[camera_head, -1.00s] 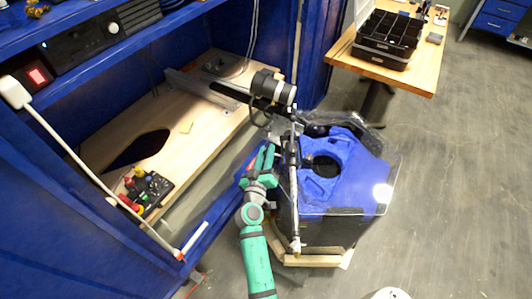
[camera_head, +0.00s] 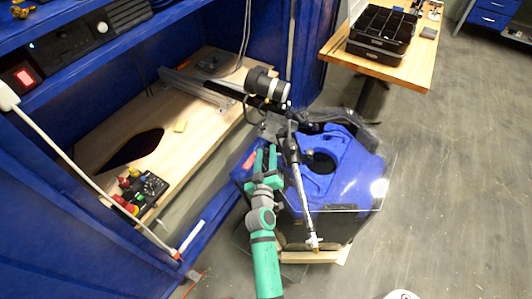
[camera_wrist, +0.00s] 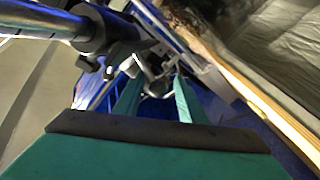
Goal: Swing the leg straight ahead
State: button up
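The leg (camera_head: 302,196) is a thin silver rod with a dark upper part. It slants down and right from a bracket below a black and silver cylinder (camera_head: 266,84), across the front of the blue tank (camera_head: 350,165). My green gripper (camera_head: 266,158) points up just left of the leg's upper part. In the wrist view, the fingers (camera_wrist: 155,92) stand apart, with small metal bracket parts beyond or between them. I cannot tell whether they touch these. A dark tube, possibly the leg, crosses upper left (camera_wrist: 92,30).
A blue bench with a wooden top (camera_head: 190,125) stands left, with a control box (camera_head: 148,187) on it and a white rod (camera_head: 85,175) in front. A wooden table (camera_head: 410,70) with a black divided box (camera_head: 382,32) stands behind right. The grey floor at right is clear.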

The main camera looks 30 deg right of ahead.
jog(key=shift+r, duration=0.2)
jog(key=v, duration=1)
jog(key=shift+s+a+f, duration=0.15)
jog(key=shift+s+a, duration=0.05)
jog(key=shift+s, duration=0.1)
jog(key=shift+c, duration=0.6)
